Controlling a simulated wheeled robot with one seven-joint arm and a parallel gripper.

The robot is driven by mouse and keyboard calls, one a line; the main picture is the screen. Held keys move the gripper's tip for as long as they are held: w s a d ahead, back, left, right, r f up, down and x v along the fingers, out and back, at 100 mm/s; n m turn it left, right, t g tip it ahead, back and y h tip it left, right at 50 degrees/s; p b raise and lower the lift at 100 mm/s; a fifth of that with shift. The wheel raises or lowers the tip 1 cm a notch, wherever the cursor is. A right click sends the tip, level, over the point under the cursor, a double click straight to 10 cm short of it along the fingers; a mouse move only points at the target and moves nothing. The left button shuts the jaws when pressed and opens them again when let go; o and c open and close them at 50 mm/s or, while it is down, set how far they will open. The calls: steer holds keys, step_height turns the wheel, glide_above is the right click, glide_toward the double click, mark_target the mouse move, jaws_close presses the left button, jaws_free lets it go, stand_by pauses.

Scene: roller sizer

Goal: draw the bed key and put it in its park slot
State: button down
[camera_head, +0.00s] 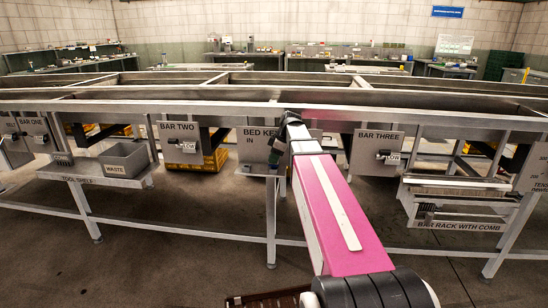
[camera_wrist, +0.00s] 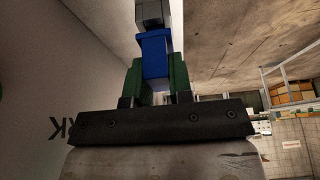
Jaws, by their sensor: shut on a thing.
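My gripper (camera_wrist: 155,66) is shut on a blue block-like grip, which I take to be the bed key (camera_wrist: 154,48). The green fingers stand on both sides of it, and a grey piece extends beyond it at the top of the wrist view. A pale plate on the left of that view bears part of a label, a letter K. In the head view my gripper is at the panel marked "BED KEY IN" (camera_head: 254,146), and my arm hides part of this panel. I cannot tell whether the key sits in a hole. The park slot cannot be made out.
Panels "BAR TWO" (camera_head: 178,142) and "BAR THREE" (camera_head: 376,153) flank my arm on the long metal frame. A grey waste bin (camera_head: 125,160) stands on the tool shelf at left. A bar rack (camera_head: 458,226) hangs at right. The floor below the frame is mostly clear.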

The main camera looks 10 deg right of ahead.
steer(key=shift+f, duration=0.65)
steer(key=c, duration=0.9)
jaws_free()
steer(key=shift+c, duration=0.2)
steer(key=v, duration=1)
steer(key=shift+r, duration=0.35)
steer(key=shift+d, duration=0.1)
